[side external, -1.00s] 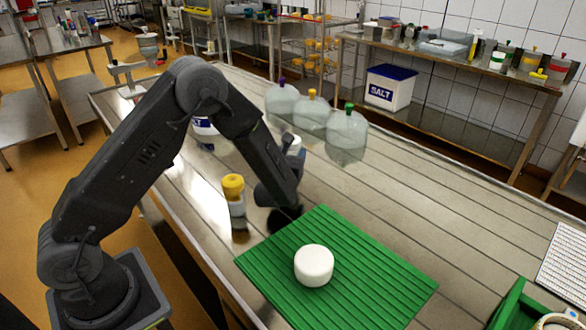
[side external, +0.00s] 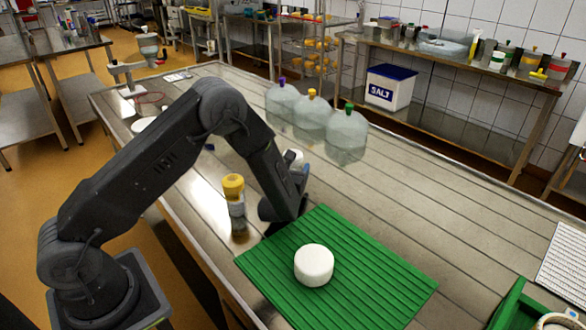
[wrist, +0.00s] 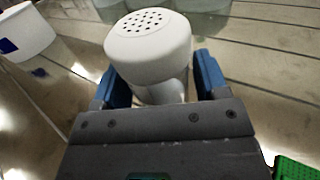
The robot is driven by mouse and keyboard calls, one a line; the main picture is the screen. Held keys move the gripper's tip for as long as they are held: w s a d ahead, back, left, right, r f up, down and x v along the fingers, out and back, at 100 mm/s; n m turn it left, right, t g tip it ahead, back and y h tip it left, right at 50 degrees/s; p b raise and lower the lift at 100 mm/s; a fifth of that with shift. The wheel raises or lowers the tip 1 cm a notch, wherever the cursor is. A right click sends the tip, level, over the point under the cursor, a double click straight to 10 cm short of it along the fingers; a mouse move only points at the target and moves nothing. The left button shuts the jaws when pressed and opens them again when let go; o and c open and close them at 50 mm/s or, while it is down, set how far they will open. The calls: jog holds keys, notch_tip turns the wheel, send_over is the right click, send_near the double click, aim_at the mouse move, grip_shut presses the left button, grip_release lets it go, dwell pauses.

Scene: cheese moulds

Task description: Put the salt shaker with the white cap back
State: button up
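The salt shaker with the white, pierced cap (wrist: 150,42) stands between the two blue fingers of my gripper (wrist: 160,85) in the wrist view. The fingers are closed against its sides below the cap. In the side view, only its white cap (side external: 292,157) shows beside my gripper (side external: 299,180); my arm hides the rest. I cannot tell whether its base touches the table. Another shaker, with a yellow cap (side external: 234,187), stands upright on the steel table to the left of my gripper.
A green ribbed mat (side external: 385,285) bears a white cheese (side external: 314,265) in front of my gripper. Several clear jugs (side external: 346,130) stand behind it. A white tub (wrist: 28,32) is at the wrist view's upper left.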

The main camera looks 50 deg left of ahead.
jog(key=shift+o, duration=0.7)
jog(key=shift+r, duration=0.25)
jog(key=v, duration=1.2)
jog(key=shift+f, duration=0.1)
